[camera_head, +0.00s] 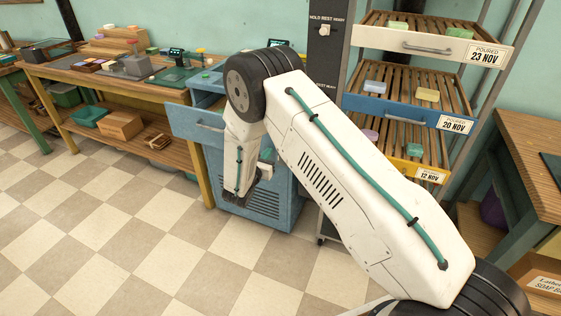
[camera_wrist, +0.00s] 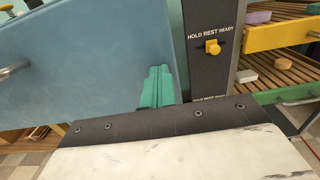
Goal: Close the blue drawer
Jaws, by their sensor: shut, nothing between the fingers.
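In the head view, a blue drawer (camera_head: 183,122) with a metal handle juts out from the blue cabinet (camera_head: 262,205), left of my arm. A large blue panel with a handle, seemingly this drawer's front (camera_wrist: 90,60), fills the left of the wrist view. The rack also has a blue-fronted drawer (camera_head: 385,108) marked 20 NOV, with soaps on its slats. My gripper (camera_head: 236,198) hangs pointing down in front of the cabinet. Its teal fingers (camera_wrist: 157,88) are together and empty, close to the blue panel; I cannot tell whether they touch.
The rack also holds a white drawer (camera_head: 390,38) and a yellow drawer (camera_head: 402,164). A dark panel (camera_head: 326,60) with knobs stands left of the rack. A wooden workbench (camera_head: 120,76) stands at left, another table (camera_head: 530,130) at right. The tiled floor in front is clear.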

